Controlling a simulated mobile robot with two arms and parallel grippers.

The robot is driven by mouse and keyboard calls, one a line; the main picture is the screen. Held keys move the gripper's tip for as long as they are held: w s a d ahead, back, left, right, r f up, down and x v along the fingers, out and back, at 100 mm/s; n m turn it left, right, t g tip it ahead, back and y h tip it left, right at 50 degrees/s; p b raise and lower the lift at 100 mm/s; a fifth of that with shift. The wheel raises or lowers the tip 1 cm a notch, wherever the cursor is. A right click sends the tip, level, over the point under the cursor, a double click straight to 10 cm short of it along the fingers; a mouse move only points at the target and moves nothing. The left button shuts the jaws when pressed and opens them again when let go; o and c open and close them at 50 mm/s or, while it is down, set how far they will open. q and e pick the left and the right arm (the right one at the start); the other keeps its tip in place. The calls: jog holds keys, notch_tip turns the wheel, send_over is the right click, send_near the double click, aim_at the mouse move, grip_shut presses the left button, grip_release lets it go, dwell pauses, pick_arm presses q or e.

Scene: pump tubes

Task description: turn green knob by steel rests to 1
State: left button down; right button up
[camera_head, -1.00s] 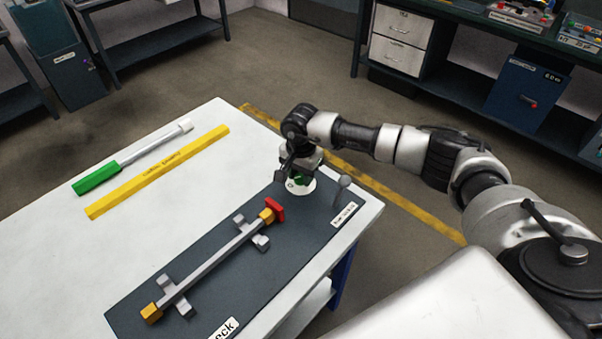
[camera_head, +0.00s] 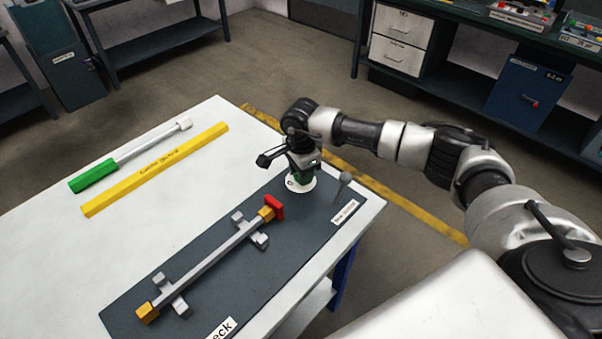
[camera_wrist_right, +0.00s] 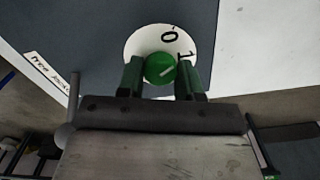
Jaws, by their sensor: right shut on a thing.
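The green knob (camera_wrist_right: 160,68) sits on a white dial (camera_wrist_right: 146,42) marked 0 and 1 in the right wrist view. My right gripper (camera_wrist_right: 162,74) is shut on the knob, one finger at each side. In the head view the dial (camera_head: 303,187) stands at the far end of the dark mat, with my right gripper (camera_head: 301,174) over it and largely hiding the knob. The steel rests (camera_head: 262,241) hold a grey rod (camera_head: 215,255) nearby. My left gripper is not in view.
A small grey post (camera_head: 343,184) stands right of the dial, beside a white label (camera_head: 345,212). The rod has yellow ends and a red piece (camera_head: 277,206). A yellow bar (camera_head: 155,170) and a green-handled tool (camera_head: 93,177) lie on the white table at left.

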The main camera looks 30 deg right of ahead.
jog(key=m+b, duration=0.1)
jog(key=m, duration=0.5)
dwell(0.6)
jog(key=o, duration=0.9)
jog(key=shift+r, duration=0.1)
notch_tip(320, 180, up, 11)
jog(key=shift+f+b, duration=0.15)
jog(key=shift+b, duration=0.35)
